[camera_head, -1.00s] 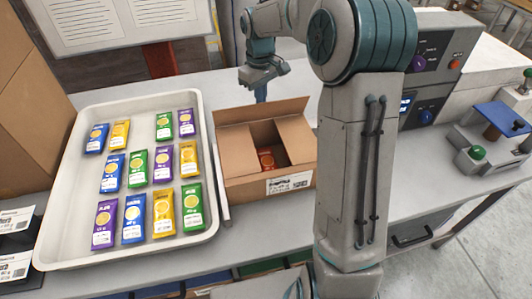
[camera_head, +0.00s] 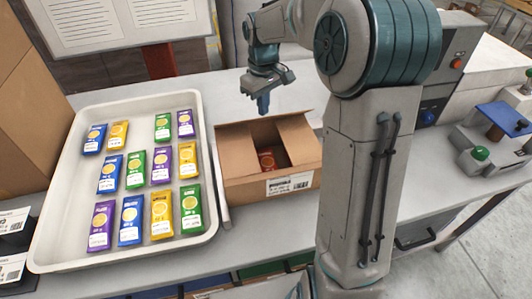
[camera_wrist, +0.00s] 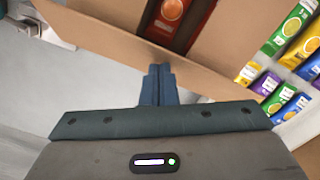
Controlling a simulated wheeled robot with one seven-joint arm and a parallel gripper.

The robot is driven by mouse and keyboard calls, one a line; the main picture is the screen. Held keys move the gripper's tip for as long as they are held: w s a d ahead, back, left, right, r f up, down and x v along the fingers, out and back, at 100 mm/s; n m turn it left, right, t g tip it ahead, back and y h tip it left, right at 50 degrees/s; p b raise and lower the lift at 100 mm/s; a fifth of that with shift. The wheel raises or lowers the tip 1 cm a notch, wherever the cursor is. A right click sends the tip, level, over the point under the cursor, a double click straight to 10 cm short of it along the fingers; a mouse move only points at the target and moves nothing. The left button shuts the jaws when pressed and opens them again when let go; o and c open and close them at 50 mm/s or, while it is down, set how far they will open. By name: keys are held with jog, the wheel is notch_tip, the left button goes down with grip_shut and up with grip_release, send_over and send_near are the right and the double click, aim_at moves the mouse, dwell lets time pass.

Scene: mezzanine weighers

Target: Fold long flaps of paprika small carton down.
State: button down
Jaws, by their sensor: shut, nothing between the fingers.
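The paprika small carton (camera_head: 235,190) is a brown box with a white label on its front, standing open on the bench right of the tray. An orange-red packet (camera_head: 267,161) lies inside. Flaps lean inward at its left (camera_head: 237,150) and right (camera_head: 300,140) sides. My gripper (camera_head: 263,104) is shut and empty, pointing down at the carton's far edge. In the wrist view its fingertips (camera_wrist: 158,75) overlap the edge of a long brown flap (camera_wrist: 100,35), with the packet (camera_wrist: 178,18) beyond. I cannot tell whether they touch it. The near long flap is not clearly distinguishable.
A white tray (camera_head: 70,170) with rows of blue, yellow, green and purple packets stands left of the carton. A grey machine (camera_head: 440,70) and a device with a blue plate (camera_head: 503,115) are at the right. Bare grey bench (camera_head: 225,95) lies behind the carton.

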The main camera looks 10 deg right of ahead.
jog(key=shift+s+f+b, duration=0.9)
jog(key=shift+s+f, duration=0.15)
jog(key=shift+s, duration=0.1)
jog(key=shift+s+f+b, duration=0.3)
jog(key=shift+f+b, duration=0.2)
jog(key=shift+f, duration=0.05)
jog(key=shift+s+f+b, duration=0.3)
jog(key=shift+f+b, duration=0.15)
jog(key=shift+f, duration=0.3)
